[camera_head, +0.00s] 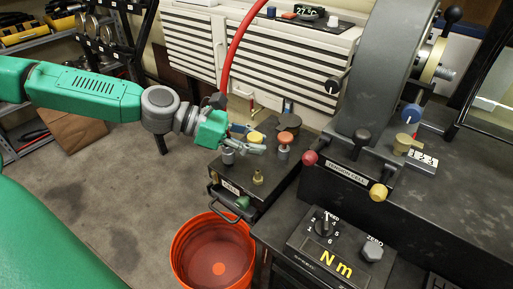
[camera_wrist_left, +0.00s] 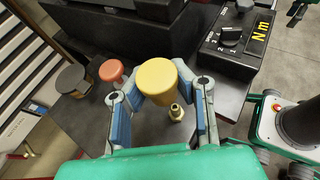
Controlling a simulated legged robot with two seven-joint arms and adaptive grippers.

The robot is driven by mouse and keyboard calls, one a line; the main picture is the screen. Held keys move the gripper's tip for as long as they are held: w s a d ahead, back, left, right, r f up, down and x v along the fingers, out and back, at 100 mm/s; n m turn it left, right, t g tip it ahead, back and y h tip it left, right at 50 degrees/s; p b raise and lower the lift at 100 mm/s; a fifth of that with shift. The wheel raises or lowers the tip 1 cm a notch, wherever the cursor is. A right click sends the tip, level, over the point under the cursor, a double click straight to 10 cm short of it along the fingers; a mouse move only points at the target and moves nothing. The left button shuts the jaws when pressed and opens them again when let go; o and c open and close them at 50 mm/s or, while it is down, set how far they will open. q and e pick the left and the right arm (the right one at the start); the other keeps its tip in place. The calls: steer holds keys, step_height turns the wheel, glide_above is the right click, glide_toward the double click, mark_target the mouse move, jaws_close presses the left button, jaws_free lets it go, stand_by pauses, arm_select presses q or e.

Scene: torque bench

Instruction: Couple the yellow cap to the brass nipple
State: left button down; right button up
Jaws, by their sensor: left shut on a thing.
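My left gripper (camera_head: 256,142) is shut on the yellow cap (camera_head: 256,136), above the dark box at the bench's left end. In the left wrist view the yellow cap (camera_wrist_left: 158,82) sits between the two blue-grey fingers of the gripper (camera_wrist_left: 160,90). The brass nipple (camera_head: 258,178) stands upright on the box top, lower and nearer the front than the cap. It also shows in the left wrist view (camera_wrist_left: 176,112), just right of and beyond the cap's edge. The cap and nipple look apart. My right gripper is not in view.
A red-orange knob (camera_head: 285,138) and a dark round knob (camera_head: 290,121) stand close to the gripper. A grey post (camera_head: 228,156) is at the box's left. An orange bucket (camera_head: 213,222) is on the floor below. A red hose (camera_head: 235,50) hangs behind.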

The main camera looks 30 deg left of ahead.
mark_target(260, 171)
arm_select(q)
steer(key=shift+d+r, duration=0.25)
steer(key=shift+d, duration=0.6)
steer(key=shift+a+f+m+b, duration=0.1)
steer(key=shift+a+m+b, duration=0.1)
steer(key=shift+m+b, duration=0.15)
steer(key=f+b, duration=0.1)
steer(key=a+f+b, duration=0.1)
steer(key=shift+a+f, duration=0.1)
steer(key=shift+f, duration=0.3)
steer(key=shift+d+f+b, duration=0.7)
steer(key=shift+f+b, duration=0.25)
steer(key=shift+d+f+g+b, duration=0.2)
steer(key=shift+f+g+b, duration=0.1)
steer(key=shift+f+b, duration=0.05)
steer(key=shift+a+f, duration=0.15)
steer(key=shift+a, duration=0.6)
steer(key=shift+d, duration=0.55)
steer(key=shift+s, duration=0.1)
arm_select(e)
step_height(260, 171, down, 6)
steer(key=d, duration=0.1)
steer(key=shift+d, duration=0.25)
